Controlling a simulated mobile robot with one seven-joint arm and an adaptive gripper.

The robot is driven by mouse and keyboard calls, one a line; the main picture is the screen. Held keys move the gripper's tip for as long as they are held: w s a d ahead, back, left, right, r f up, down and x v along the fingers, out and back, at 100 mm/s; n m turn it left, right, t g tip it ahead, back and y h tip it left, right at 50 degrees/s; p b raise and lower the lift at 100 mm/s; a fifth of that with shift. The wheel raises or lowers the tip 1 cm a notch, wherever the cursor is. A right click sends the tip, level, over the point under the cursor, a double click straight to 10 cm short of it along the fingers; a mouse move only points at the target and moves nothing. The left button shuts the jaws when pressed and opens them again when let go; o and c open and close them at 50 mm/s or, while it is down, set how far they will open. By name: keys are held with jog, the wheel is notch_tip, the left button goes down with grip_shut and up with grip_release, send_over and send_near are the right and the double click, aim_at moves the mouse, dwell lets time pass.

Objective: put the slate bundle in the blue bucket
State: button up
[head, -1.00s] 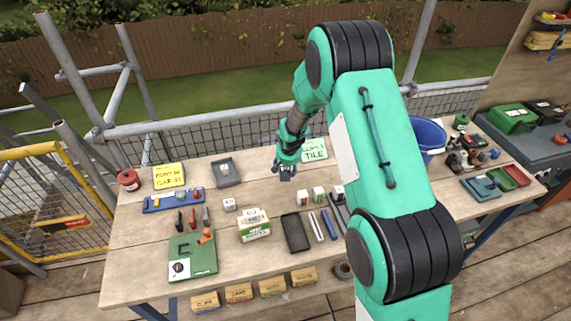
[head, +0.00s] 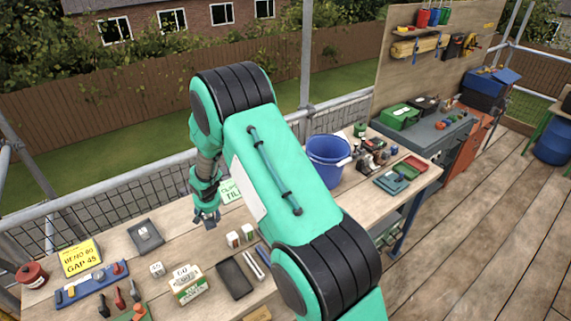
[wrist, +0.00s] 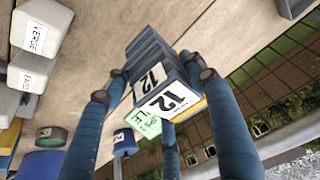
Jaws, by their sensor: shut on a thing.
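The slate bundle (wrist: 158,72) is a stack of dark grey slates with white "12" labels, seen in the wrist view. My gripper (wrist: 155,88) is shut on it, with blue fingers on both sides. In the head view my gripper (head: 207,218) hangs over the table beside the green-lettered tile card; the bundle is too small to make out there. The blue bucket (head: 327,160) stands upright on the table, to the right of my gripper and beyond my arm. Its inside is mostly hidden.
The wooden table (head: 205,250) carries a yellow card (head: 80,257), a grey tray (head: 146,236), a blue tool rack (head: 92,284) and small labelled blocks. Tools and trays (head: 392,182) lie right of the bucket. A scaffold rail and mesh run behind the table.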

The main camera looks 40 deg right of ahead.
jog(key=w+d+r+m, duration=0.1)
jog(key=w+d+r, duration=0.15)
jog(key=d, duration=0.75)
jog(key=w+d+r+p, duration=0.1)
jog(key=d+r, duration=0.3)
jog(key=d, duration=0.6)
jog(key=w+d+r+m, duration=0.1)
jog(key=w+d+r, duration=0.15)
jog(key=d, duration=0.75)
jog(key=s+d+r, duration=0.2)
jog(key=d+r, duration=0.2)
jog(key=d, duration=0.5)
jog(key=s+d+r+p, duration=0.1)
jog(key=s+d+r, duration=0.2)
jog(key=d, duration=0.7)
jog(key=s+d+r+m+h, duration=0.1)
jog(key=s+d+r, duration=0.1)
jog(key=d+r, duration=0.4)
jog(key=d, duration=0.4)
jog(key=shift+s+d+p, duration=0.15)
jog(key=shift+p, duration=0.15)
jog(key=shift+f, duration=0.1)
notch_tip(320, 180, down, 14)
